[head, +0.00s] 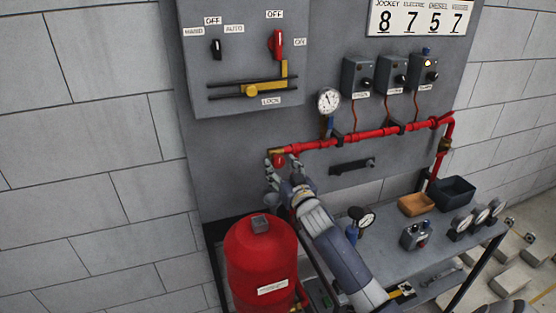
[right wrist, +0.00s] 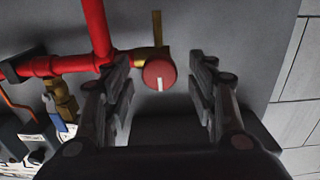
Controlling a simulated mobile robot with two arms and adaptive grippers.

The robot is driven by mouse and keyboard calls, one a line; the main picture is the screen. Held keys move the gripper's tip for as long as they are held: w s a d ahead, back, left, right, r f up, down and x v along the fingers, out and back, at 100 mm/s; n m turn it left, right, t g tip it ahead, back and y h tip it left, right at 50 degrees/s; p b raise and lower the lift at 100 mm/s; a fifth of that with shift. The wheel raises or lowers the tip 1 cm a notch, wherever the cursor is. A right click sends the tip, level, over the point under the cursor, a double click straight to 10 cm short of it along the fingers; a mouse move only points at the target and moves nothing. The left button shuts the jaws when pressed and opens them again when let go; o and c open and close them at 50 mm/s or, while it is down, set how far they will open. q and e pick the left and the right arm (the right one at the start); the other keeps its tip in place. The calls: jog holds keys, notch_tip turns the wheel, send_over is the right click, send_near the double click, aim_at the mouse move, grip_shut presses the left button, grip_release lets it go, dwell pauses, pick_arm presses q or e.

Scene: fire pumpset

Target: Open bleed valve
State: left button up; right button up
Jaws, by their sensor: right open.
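The bleed valve's round red knob (right wrist: 159,72) shows in the right wrist view, on a short brass fitting at the end of the red pipe (right wrist: 45,66). A white mark on the knob points toward the bottom of that view. In the head view the knob (head: 279,158) is at the left end of the red pipe (head: 360,134). My right gripper (head: 282,165) is at the knob, open, also seen in the right wrist view (right wrist: 160,88). Its fingers stand on either side of the knob, with a visible gap each side. My left gripper is not in view.
A red tank (head: 262,262) stands just below my right gripper. A pressure gauge (head: 329,101) and three grey switch boxes (head: 393,75) are above the pipe. A grey bench (head: 385,245) at right holds small bins, gauges and a box.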

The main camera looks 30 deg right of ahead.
aim_at(279, 163)
jog(key=x, duration=0.2)
jog(key=shift+w+d+r, duration=0.1)
jog(key=shift+w+r, duration=0.05)
jog(key=shift+w, duration=0.45)
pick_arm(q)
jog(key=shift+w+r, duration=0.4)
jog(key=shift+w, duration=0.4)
pick_arm(e)
jog(key=shift+s, duration=0.1)
jog(key=c, duration=1.1)
